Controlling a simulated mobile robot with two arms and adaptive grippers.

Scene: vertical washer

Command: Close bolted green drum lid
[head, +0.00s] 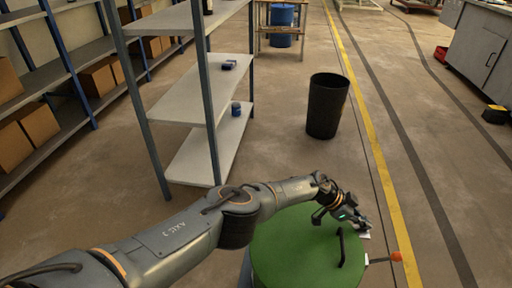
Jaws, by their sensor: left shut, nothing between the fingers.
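The green drum lid (300,252) lies at the bottom centre of the head view, flat and facing up. A black bar handle (342,248) stands on its right part. My left arm reaches across the lid from the left. My left gripper (362,226) is shut and empty, at the lid's far right edge, just beyond the handle. Whether it touches the lid is unclear. An orange-tipped piece (396,256) sticks out to the right of the lid. The drum body is mostly hidden below the lid. My right gripper is not in view.
A grey shelf unit (205,100) with small blue items stands left of the lid. A black bin (327,105) stands beyond it. Grey cabinets (482,50) are at the far right. The floor around the yellow line (372,140) is clear.

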